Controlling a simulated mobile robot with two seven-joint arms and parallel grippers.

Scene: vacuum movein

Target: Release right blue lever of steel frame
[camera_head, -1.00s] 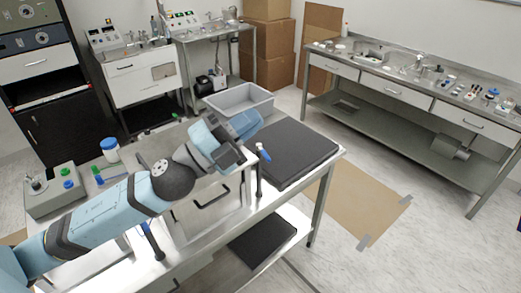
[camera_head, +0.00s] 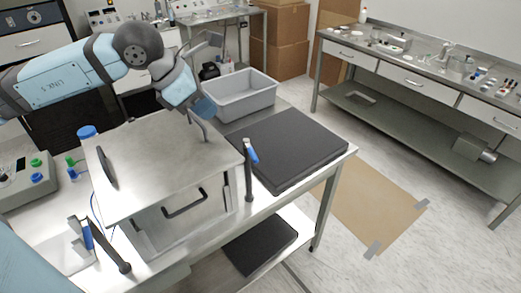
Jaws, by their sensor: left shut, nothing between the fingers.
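The steel frame (camera_head: 130,165) is a metal box with a flat lid-like top and a dark front handle. It stands on the steel table. The right blue lever (camera_head: 251,152) is at the box's front right corner, its blue grip tilted up atop a dark post. A second blue lever (camera_head: 86,236) is at the front left, with a dark arm slanting down right. My left gripper (camera_head: 204,130) is shut and empty. It points down over the back right part of the top, left of and behind the right lever. My right gripper is out of view.
A black slab (camera_head: 290,145) lies on the table right of the box. A grey bin (camera_head: 242,95) stands behind it. A button box (camera_head: 28,178) and a blue-capped jar (camera_head: 86,133) are at the left.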

